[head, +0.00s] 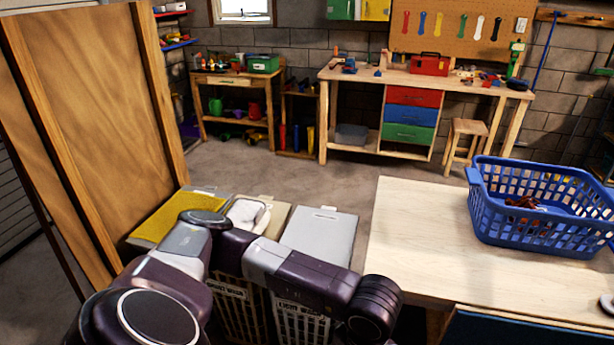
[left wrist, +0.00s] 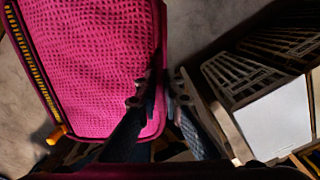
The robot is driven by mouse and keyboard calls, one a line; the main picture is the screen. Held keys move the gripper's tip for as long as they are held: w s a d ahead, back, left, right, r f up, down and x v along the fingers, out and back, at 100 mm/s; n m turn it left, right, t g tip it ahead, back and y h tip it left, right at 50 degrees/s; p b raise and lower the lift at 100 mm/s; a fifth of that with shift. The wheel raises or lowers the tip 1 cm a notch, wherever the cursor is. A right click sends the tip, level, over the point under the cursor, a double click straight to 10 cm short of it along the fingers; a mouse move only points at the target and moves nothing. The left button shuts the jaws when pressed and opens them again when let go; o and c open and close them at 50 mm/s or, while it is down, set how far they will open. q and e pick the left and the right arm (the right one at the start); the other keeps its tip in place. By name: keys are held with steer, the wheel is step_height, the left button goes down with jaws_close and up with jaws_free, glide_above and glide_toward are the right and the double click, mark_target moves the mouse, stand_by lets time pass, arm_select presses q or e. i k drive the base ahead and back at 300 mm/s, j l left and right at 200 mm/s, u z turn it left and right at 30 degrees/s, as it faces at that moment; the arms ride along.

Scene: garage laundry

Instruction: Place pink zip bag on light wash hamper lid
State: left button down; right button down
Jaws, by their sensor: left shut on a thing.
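The pink zip bag (left wrist: 95,65) fills the upper left of the left wrist view. It has a mesh-like face, dark edging and a yellow zip with an orange pull. My left gripper (left wrist: 165,95) is shut on the bag's edge. In the head view my left arm shows, but its gripper and the bag do not. A hamper with a pale grey-white lid (head: 320,235) stands left of the pale table, its lid bare and flat. A pale lid-like panel (left wrist: 275,125) also shows in the left wrist view. My right gripper is not visible.
The pale table (head: 420,235) bears a blue basket (head: 510,232). A wooden panel (head: 90,110) stands at left.

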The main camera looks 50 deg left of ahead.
mark_target(313, 252)
steer(key=k+j+z, duration=0.1)
steer(key=j, duration=0.3)
steer(key=k+j, duration=0.1)
steer(key=j, duration=0.3)
steer(key=k+j+z, duration=0.15)
steer(key=j, duration=0.2)
steer(key=j+z, duration=0.1)
steer(key=j, duration=0.3)
steer(key=k+j, duration=0.2)
steer(key=j, duration=0.15)
steer(key=k+j+z, duration=0.15)
steer(key=j, duration=0.25)
steer(key=i+j, duration=0.25)
steer(key=i+z, duration=0.05)
steer(key=i, duration=0.1)
